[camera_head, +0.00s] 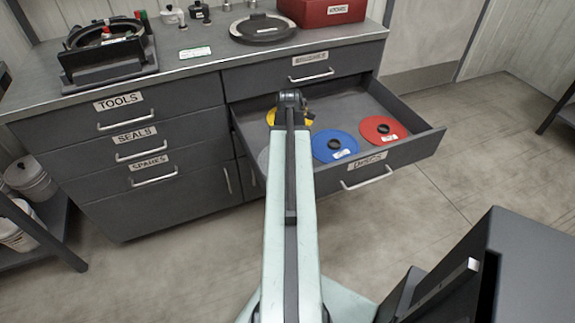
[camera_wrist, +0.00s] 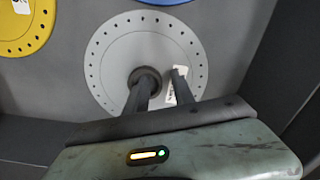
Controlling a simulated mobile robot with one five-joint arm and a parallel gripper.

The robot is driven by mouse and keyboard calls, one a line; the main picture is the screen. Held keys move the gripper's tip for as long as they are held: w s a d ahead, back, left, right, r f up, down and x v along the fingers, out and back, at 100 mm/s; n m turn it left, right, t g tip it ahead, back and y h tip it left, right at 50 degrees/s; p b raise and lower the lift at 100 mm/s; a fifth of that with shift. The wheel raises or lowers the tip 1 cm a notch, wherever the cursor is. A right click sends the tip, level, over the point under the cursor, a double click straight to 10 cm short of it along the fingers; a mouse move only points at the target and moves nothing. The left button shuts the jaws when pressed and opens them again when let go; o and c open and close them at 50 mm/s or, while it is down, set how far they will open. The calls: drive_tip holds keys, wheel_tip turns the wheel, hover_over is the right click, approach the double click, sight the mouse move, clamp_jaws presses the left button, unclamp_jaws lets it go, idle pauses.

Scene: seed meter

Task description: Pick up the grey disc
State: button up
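The grey disc (camera_wrist: 115,62) lies flat in the open drawer, with a ring of small holes near its rim and a dark knob (camera_wrist: 146,72) at its centre. In the head view only a sliver of the disc (camera_head: 263,159) shows to the left of my arm, which hides the rest. My gripper (camera_wrist: 160,78) is over the disc in the wrist view, its two fingers apart. The left finger overlaps the knob in the picture and the right finger is to the right of it, near a white tag. I cannot tell whether a finger touches the knob.
The open drawer (camera_head: 410,149) also holds a blue disc (camera_head: 349,137), a red disc (camera_head: 374,123) and a yellow disc (camera_wrist: 18,40). Its walls are close around the discs. The counter (camera_head: 205,68) above carries a dark round housing (camera_head: 103,75) and a red box (camera_head: 310,12).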

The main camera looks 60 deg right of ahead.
drive_tip(key=shift+c, duration=0.3)
clamp_jaws()
drive_tip(key=shift+r, duration=0.2)
wheel_tip(320, 180, up, 10)
drive_tip(key=p, duration=1)
